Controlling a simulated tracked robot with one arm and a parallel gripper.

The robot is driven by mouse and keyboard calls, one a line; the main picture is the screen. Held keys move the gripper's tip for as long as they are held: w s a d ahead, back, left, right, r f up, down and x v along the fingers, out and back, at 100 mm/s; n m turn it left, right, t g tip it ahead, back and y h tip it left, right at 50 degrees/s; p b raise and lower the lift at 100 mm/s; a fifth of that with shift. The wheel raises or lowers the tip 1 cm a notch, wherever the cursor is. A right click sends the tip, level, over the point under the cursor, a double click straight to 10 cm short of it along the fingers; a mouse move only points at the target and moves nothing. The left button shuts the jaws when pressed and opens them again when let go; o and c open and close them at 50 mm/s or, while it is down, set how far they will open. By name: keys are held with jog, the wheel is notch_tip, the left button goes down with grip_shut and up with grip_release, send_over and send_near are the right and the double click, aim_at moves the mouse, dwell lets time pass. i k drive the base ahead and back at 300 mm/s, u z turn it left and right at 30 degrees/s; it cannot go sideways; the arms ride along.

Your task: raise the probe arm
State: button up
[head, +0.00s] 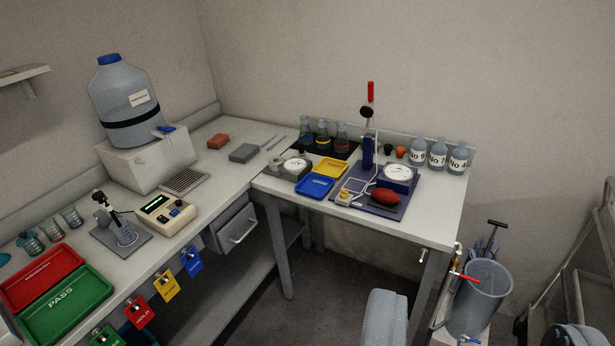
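On the left bench a small probe stand (138,246) has a grey base plate. A dark probe arm (101,213) rises at its left side, with a black top. A beige meter (166,214) with a dark display sits just right of the stand. No fingers of my gripper show in the head view, so it is far from the probe arm or out of frame.
Red (40,276) and green (66,307) trays and small beakers (52,231) lie left of the stand. A large water bottle (124,96) stands behind. A drawer (235,228) sticks out below the bench. Floor (345,264) between the benches is open; a grey rounded shape (385,318) is at the bottom.

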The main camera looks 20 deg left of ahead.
aim_at(98, 195)
jog(key=u, duration=0.5)
jog(key=i, duration=1.3)
jog(key=u, duration=1.15)
jog(key=i, duration=0.9)
jog(key=u, duration=0.35)
